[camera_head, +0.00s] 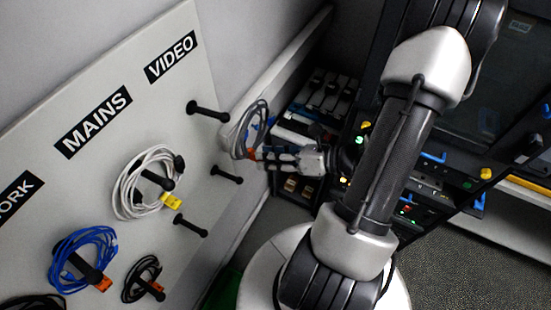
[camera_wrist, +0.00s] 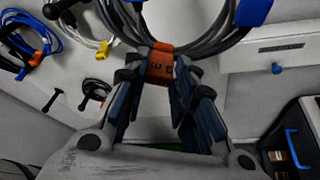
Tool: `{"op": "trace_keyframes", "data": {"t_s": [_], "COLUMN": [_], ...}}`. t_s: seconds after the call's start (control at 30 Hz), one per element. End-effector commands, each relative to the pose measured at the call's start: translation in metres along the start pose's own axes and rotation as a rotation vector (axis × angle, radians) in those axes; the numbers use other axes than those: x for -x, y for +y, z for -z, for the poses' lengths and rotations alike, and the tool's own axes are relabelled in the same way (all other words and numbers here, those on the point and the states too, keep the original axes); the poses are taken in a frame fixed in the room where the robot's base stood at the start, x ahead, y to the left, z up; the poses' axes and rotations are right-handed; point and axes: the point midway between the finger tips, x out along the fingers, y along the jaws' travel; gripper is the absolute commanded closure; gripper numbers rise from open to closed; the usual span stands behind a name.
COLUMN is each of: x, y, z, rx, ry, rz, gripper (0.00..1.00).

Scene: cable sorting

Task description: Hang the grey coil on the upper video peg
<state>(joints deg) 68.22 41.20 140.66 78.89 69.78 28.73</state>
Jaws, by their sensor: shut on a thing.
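The grey coil (camera_head: 247,133) hangs in the air in front of the board's right side, to the right of the upper video peg (camera_head: 207,110) in the head view. I cannot tell the depth gap between them. The upper video peg is bare. My gripper (camera_head: 258,154) is shut on the coil's orange tag, which shows between the fingers in the wrist view (camera_wrist: 160,66). The coil loops (camera_wrist: 205,42) rise beyond the fingertips, with blue ties on them, and are cut off by the top edge.
The lower video peg (camera_head: 226,175) and a lower mains peg (camera_head: 190,225) are bare. A white coil (camera_head: 143,185) hangs on the upper mains peg. Blue (camera_head: 80,258) and black (camera_head: 142,279) coils hang at lower left. An equipment rack (camera_head: 440,170) stands right.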

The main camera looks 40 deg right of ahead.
Motion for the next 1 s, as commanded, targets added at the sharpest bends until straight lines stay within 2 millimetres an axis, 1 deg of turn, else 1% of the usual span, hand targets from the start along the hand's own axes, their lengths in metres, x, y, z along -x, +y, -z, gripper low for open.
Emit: {"op": "trace_keyframes", "data": {"t_s": [1.0], "x": [-0.069], "y": [-0.004], "z": [-0.019], "rx": [0.003], "ry": [0.001], "rz": [-0.004], "gripper": [1.0]}}
